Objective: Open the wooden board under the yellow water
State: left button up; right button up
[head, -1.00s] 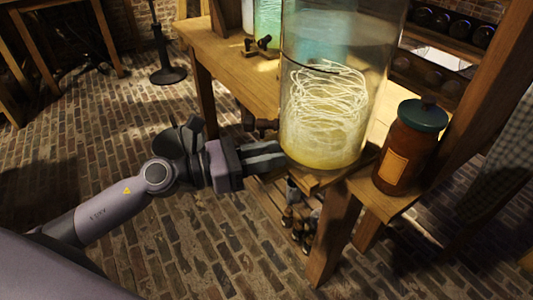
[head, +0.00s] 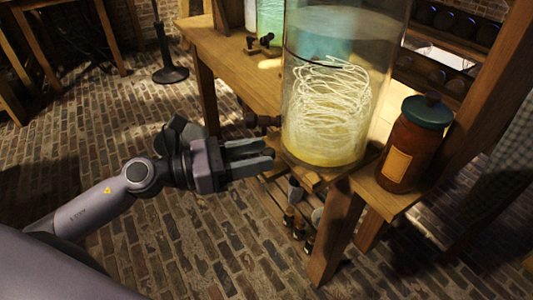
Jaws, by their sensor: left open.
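The large glass jar (head: 330,100) with yellow liquid at its bottom and pale coiled strands stands at the front end of the wooden table. The wooden board (head: 316,181) shows only as a narrow edge under the jar's base; the jar hides the rest. My left gripper (head: 272,159) is open and empty, its fingers pointing right, just left of the jar's base and the board's edge. I see a small gap between its fingers. I cannot tell whether the fingertips touch the board. My right gripper is not in view.
A dark tap (head: 262,121) sticks out left of the jar, just above my left gripper. A brown jar with a green lid (head: 407,142) stands at the right. Small bottles (head: 290,215) are on a low slatted shelf below.

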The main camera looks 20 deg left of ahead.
pick_arm(q)
jog(key=v, duration=0.4)
jog(key=shift+b, duration=0.35)
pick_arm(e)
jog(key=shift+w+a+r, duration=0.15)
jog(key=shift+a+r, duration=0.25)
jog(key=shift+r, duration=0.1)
